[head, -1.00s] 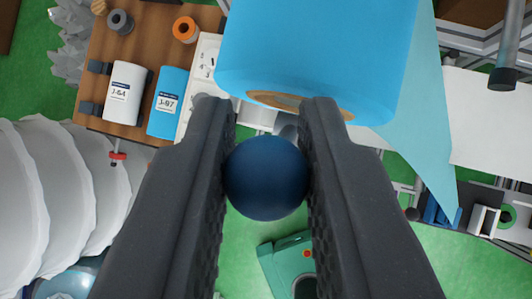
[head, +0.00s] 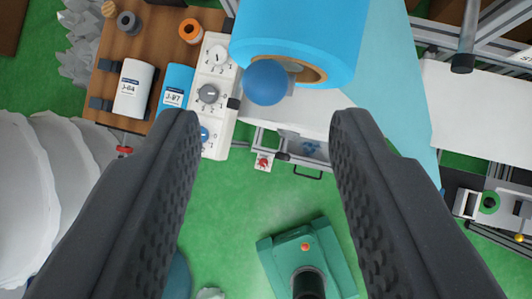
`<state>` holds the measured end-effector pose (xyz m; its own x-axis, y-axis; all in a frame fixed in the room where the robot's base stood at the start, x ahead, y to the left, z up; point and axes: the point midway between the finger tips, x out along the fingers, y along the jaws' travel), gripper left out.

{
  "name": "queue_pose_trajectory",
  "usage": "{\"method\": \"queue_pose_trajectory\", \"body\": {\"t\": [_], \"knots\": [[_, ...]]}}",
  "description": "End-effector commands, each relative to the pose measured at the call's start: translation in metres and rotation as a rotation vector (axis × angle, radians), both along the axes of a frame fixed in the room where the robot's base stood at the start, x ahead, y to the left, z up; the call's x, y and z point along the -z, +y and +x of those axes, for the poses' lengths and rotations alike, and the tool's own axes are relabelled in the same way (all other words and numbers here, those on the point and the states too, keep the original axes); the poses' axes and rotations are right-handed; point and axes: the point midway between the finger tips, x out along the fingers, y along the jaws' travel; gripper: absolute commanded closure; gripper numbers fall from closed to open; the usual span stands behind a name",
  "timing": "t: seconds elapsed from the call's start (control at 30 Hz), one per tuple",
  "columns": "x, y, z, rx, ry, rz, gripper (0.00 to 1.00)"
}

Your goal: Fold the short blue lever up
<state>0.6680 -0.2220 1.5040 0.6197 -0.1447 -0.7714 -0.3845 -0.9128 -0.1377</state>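A round blue knob (head: 265,82), which looks like the end of the blue lever, shows at the upper middle in front of the lower end of a big blue roll. Its shaft is hidden behind it, so I cannot tell the lever's angle. My gripper (head: 267,122) is open and empty. Its two dark fingers stand wide apart, and the knob appears just beyond the gap between their tips, touching neither finger.
The large blue roll (head: 298,35) has a blue sheet (head: 395,110) running off to the right. A white panel with dials (head: 209,95) and a wooden board (head: 162,30) are at the left. A green device (head: 340,262) is below. White rounded shapes (head: 25,200) fill the left edge.

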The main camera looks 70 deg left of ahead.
Motion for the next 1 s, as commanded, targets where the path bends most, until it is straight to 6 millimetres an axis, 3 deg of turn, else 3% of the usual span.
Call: {"method": "queue_pose_trajectory", "body": {"t": [0.3,0.83,0.97,1.0], "knots": [[-0.04,0.007,-0.033,0.0,-0.002,-0.001,0.6],[-0.052,0.01,-0.043,0.0,0.0,0.0,0.6],[-0.052,0.013,-0.043,-0.005,-0.005,-0.003,0.96],[-0.052,0.016,-0.044,-0.009,-0.011,-0.006,1.0]]}}
